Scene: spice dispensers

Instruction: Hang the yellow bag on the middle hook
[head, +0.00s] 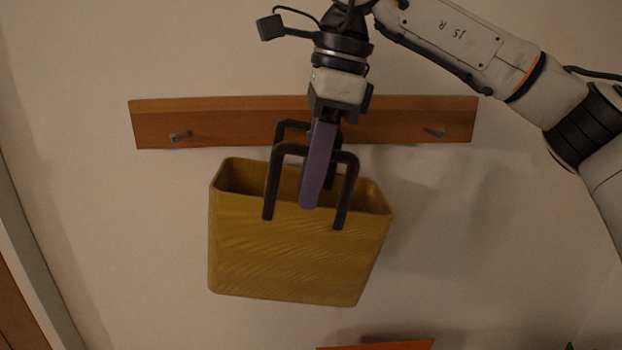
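The yellow bag (295,255) has two dark handles (350,190) and hangs in the air in front of the wall, slightly tilted. My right gripper (312,200) reaches down from above with its purple fingers between and across the handles. The fingers look closed together on the handles; the exact contact is hidden. The wooden hook board (220,120) is on the wall behind. The middle hook is hidden behind my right gripper and the handles. My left gripper is not in view.
The wall around the board is bare. The orange-brown edge of a surface (385,345) shows at the bottom, below the bag. A pale vertical frame (35,230) runs along the left side. There is free room on both sides of the bag.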

